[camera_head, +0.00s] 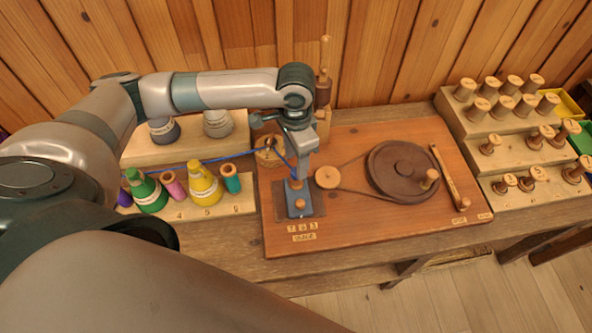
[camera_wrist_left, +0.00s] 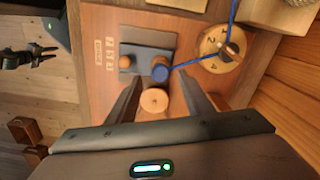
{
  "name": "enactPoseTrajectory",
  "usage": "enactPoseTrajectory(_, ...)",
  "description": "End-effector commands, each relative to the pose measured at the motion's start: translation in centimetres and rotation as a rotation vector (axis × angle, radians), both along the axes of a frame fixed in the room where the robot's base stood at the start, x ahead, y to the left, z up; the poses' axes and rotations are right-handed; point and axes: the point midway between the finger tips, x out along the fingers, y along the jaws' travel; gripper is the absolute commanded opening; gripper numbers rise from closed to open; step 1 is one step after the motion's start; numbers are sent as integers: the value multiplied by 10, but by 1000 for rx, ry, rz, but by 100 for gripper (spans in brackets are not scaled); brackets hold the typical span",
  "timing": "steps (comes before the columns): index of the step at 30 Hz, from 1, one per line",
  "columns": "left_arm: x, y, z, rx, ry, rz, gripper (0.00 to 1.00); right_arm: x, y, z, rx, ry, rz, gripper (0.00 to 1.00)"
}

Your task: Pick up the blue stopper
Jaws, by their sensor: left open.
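A small blue piece with a wooden top, which I take to be the blue stopper (camera_head: 296,185), stands at the back of a grey-blue block on the wooden board. In the left wrist view the blue stopper (camera_wrist_left: 160,73) shows just beyond my fingertips, with a blue cord running beside it. My left gripper (camera_head: 301,172) points down close above it. In the left wrist view my left gripper (camera_wrist_left: 163,82) is open, its fingers apart with nothing held. Whether a finger touches the stopper is unclear.
A wooden pulley (camera_head: 328,177) is close on the right, belted to a dark wheel (camera_head: 402,172). A numbered round dial (camera_wrist_left: 220,48) stands behind.

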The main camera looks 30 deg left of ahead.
Motion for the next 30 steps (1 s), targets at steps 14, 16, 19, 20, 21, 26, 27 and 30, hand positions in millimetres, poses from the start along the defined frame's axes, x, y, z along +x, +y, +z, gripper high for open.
enactPoseTrajectory(14, 0, 0, -34, 1, -1, -1, 46, 0, 0, 14, 0, 0, 1, 31)
enactPoseTrajectory(16, 0, 0, -34, 1, -1, -1, 46, 0, 0, 14, 0, 1, 1, 31)
enactPoseTrajectory(19, 0, 0, -34, 1, -1, -1, 46, 0, 0, 14, 0, 1, 1, 31)
enactPoseTrajectory(20, 0, 0, -34, 1, -1, -1, 46, 0, -1, 14, 0, 1, 1, 31)
enactPoseTrajectory(21, 0, 0, -34, 1, -1, -1, 46, 0, -1, 14, -1, 1, 1, 31)
enactPoseTrajectory(26, 0, 0, -34, 1, -1, -1, 30, 0, -1, 14, -1, 1, 1, 31)
enactPoseTrajectory(27, 0, 0, -34, 1, -1, -1, 20, 0, -1, 14, -1, 1, 1, 31)
enactPoseTrajectory(30, 0, 0, -33, 1, -1, -1, 3, 0, -1, 14, -1, 1, 1, 31)
